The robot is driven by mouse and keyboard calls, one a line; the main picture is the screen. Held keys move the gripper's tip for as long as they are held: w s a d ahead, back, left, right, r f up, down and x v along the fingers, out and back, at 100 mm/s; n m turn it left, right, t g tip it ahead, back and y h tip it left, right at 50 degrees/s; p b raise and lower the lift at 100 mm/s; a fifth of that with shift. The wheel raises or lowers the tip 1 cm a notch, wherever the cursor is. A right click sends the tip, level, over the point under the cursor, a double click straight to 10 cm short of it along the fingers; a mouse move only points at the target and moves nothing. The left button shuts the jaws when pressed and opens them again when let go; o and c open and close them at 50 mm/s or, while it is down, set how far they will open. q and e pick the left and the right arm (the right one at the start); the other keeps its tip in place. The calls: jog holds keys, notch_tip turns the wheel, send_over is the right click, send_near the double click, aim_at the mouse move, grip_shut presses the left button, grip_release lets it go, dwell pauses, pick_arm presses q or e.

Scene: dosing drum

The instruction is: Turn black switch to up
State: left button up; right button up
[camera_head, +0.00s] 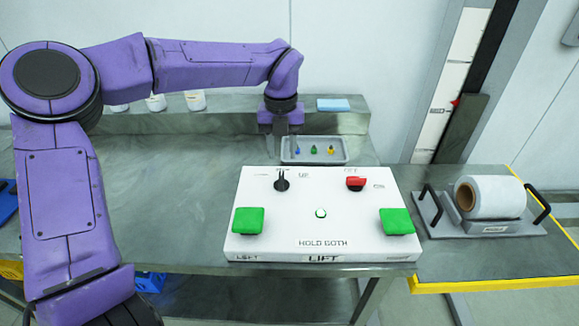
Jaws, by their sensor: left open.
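A white control box (320,219) marked "LIFT" and "HOLD BOTH" sits on the grey bench. The black switch (281,182) is on its upper left, a knob with its narrow handle pointing to the back in the picture. Small labels beside it are too small to read surely. My left gripper (284,148) is open and empty, pointing down just behind the black switch, apart from it. Its fingers are partly hard to make out against the bench and tray. My right gripper is not in view.
A grey tray (341,158) with small coloured items lies behind. A white roll (491,197) sits on a handled plate at right.

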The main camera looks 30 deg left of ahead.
aim_at(283, 176)
pick_arm(q)
jog(key=s+f, duration=0.2)
jog(key=f, duration=0.1)
jog(key=shift+f, duration=0.15)
jog(key=f, duration=0.1)
jog(key=w+f, duration=0.1)
jog(key=f, duration=0.3)
jog(key=shift+w+p, duration=0.35)
jog(key=shift+s+r, duration=0.3)
jog(key=shift+s, duration=0.1)
jog(key=shift+w, duration=0.1)
grip_shut()
